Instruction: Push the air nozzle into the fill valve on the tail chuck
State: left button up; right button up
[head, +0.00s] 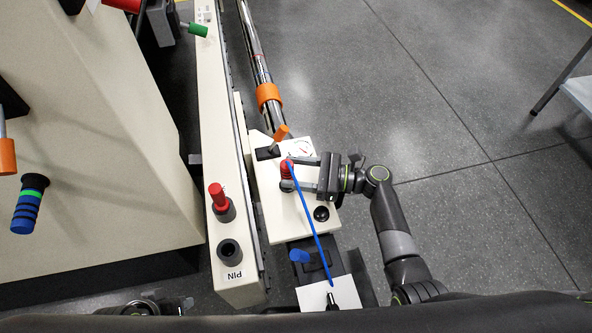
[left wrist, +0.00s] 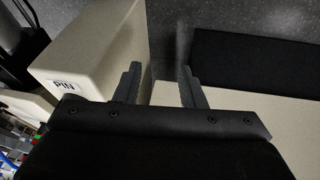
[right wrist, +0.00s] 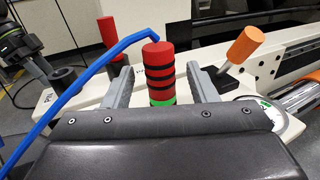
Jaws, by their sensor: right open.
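The air nozzle (head: 286,167) is a red cylinder with a blue hose at its top. In the right wrist view the nozzle (right wrist: 160,62) stands upright with black rings and a green band low down. My right gripper (head: 296,174) is open, its fingers on either side of the nozzle with gaps visible. The cream tail chuck (head: 283,207) carries a gauge (head: 302,148) and a black round port (head: 321,213). The nozzle's lower end is hidden, so I cannot tell its seating in the fill valve. My left gripper (left wrist: 160,84) is open and empty.
An orange lever (head: 281,132) stands close to the nozzle. The blue hose (head: 314,230) runs to a white block (head: 329,295). A long cream beam (head: 221,130) marked PIN holds a red-handled pin (head: 217,191).

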pick_arm(q)
jog(key=shift+r, duration=0.1)
jog(key=w+r+t, duration=0.4)
jog(key=w+r, duration=0.1)
jog(key=r, duration=0.1)
pick_arm(e)
jog(key=d, duration=0.2)
jog(key=s+d+p, duration=0.1)
jog(key=d, duration=0.2)
jog(key=shift+d, duration=0.2)
pick_arm(q)
jog(key=shift+s+d+f+g+p, duration=0.1)
jog(key=shift+s+f+g, duration=0.5)
jog(key=shift+s, duration=0.2)
jog(key=shift+s+f+g+p, duration=0.1)
jog(key=shift+s+f+g, duration=0.5)
jog(key=shift+s, duration=0.25)
jog(key=shift+s+d+f+g+p, duration=0.1)
jog(key=shift+s+f+g, duration=0.45)
jog(key=shift+s, duration=0.25)
pick_arm(e)
jog(key=s+d, duration=0.2)
jog(key=d, duration=0.9)
jog(key=shift+s+d, duration=0.2)
jog(key=shift+d, duration=0.15)
